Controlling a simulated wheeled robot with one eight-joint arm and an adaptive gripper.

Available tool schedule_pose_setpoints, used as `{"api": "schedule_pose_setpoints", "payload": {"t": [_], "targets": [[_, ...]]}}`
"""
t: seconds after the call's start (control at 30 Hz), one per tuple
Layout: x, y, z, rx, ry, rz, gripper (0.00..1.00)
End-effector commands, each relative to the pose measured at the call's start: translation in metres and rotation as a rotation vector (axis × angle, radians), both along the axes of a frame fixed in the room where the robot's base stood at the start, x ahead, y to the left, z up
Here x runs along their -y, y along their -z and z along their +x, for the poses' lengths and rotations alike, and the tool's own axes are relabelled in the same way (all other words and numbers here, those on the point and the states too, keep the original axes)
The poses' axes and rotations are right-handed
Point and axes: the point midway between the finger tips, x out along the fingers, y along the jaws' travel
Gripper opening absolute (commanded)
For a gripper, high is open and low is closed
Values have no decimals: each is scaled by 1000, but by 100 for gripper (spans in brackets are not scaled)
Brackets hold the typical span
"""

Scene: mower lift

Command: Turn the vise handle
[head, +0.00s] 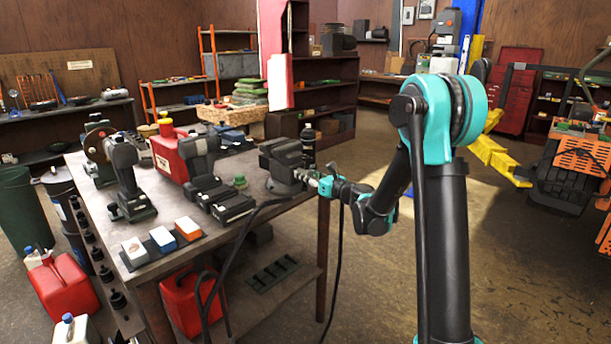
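The dark grey vise (284,158) is mounted at the right corner of the metal workbench (262,212). Its jaw end faces right, toward my arm. My gripper (317,183) is at the vise's right side, just beyond the bench edge, beside the light metal screw end. The handle is too small to make out and is partly hidden by my gripper and wrist. The gripper fingers are too small to show whether they are open or shut, or whether they touch the handle.
On the bench are a red fuel can (171,150), power tools (127,178), battery chargers (230,203) and small coloured boxes (187,228). A black bottle (308,146) stands behind the vise. A dark cable hangs off the bench front. Open floor (385,270) lies to the right.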

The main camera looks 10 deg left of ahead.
Motion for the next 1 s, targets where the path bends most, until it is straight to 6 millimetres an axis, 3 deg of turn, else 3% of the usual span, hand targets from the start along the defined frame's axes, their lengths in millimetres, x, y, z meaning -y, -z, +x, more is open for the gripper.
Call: {"api": "schedule_pose_setpoints", "payload": {"t": [0.03,0.17,0.57,1.0], "targets": [[0,0,0,0,0,0,19],[0,0,0,0,0,0,4],[0,0,0,65,1,-51,4],[0,0,1,354,2,-276,4]]}}
